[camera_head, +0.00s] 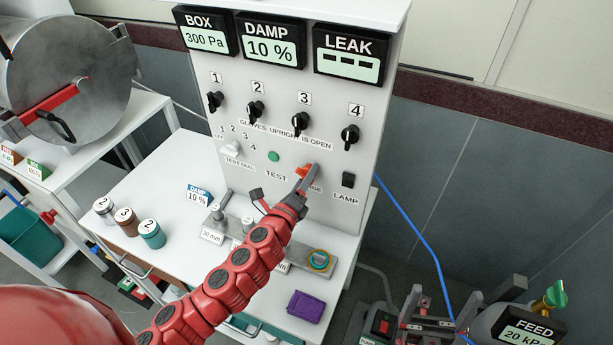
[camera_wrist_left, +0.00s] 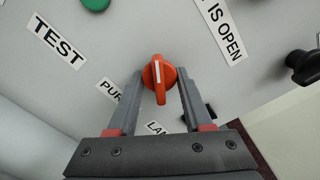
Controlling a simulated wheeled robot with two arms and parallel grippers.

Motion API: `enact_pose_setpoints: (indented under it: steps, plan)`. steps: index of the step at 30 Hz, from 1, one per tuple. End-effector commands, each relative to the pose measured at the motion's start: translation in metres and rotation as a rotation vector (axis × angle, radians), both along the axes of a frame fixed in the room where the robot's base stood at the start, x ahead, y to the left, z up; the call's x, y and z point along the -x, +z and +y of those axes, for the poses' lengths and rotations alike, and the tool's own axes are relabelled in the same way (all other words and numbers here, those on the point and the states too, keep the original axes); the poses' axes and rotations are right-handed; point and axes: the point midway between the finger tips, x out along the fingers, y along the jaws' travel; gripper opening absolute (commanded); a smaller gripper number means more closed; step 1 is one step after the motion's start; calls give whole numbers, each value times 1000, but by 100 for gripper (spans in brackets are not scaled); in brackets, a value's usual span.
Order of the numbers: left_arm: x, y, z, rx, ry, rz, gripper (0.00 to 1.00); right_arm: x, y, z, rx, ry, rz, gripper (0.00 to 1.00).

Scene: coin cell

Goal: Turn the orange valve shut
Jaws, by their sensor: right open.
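The orange valve (camera_head: 304,172) sits low on the front of the white panel, by a partly covered label. In the left wrist view the valve (camera_wrist_left: 159,74) is a round knob with a raised grip and a white line, pointing roughly up the picture. My left gripper (camera_head: 306,178) is at the panel. In its wrist view the fingers stand on either side of the knob, with small gaps beside it, so it looks open around the valve. My right gripper (camera_head: 425,312) is at the lower right, open and away from the panel; it is partly cut off.
Black knobs (camera_head: 349,136) numbered 1 to 4, a green button (camera_head: 273,156) and a black lamp switch (camera_head: 348,180) are on the panel. The LEAK display (camera_head: 348,54) shows dashes. A blue hose (camera_head: 412,232) runs at the right.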

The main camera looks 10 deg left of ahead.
Motion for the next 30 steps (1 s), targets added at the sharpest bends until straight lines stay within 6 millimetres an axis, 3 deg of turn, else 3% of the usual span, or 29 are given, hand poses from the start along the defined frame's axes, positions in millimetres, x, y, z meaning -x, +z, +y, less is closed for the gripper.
enact_pose_setpoints:
  steps: [1,6,17,30]
  plan:
    - [0,0,0,0,0,0,28,0,0,0,0,0,0,100]
    - [0,0,0,0,0,0,0,0,0,0,0,0,0,100]
    - [0,0,0,63,1,12,0,0,-3,0,0,0,0,100]
    - [0,0,1,362,4,72,0,0,-12,0,0,0,0,100]
